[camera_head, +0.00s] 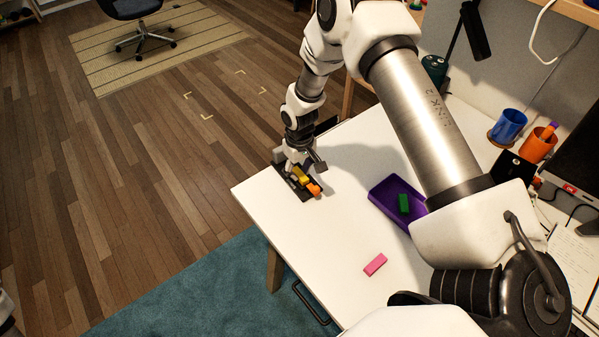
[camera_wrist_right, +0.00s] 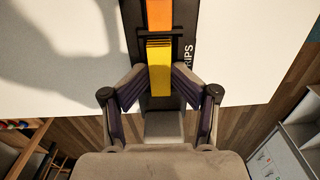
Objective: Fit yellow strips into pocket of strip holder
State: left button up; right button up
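The strip holder (camera_head: 293,189) is a dark, narrow piece near the far left corner of the white table. Yellow strips (camera_head: 300,174) are in line with it, with an orange block (camera_head: 314,189) beside them. In the right wrist view the yellow strips (camera_wrist_right: 159,66) lie over the black holder (camera_wrist_right: 185,25), below the orange block (camera_wrist_right: 158,15). My right gripper (camera_wrist_right: 160,72) has a fingertip on each side of the yellow strips, with narrow dark gaps, and looks open. It also shows at the holder in the head view (camera_head: 303,165). My left gripper is not in view.
A purple tray (camera_head: 382,196) holding a green block (camera_head: 404,203) stands right of the holder, partly behind my right arm. A pink block (camera_head: 375,264) lies nearer on the table (camera_head: 330,235). Blue (camera_head: 508,125) and orange (camera_head: 537,145) cups stand at the right. The table's left edge is close.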

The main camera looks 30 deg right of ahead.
aim_at(300, 173)
notch_tip(300, 173, up, 12)
jog(key=b, duration=0.1)
jog(key=shift+b, duration=0.35)
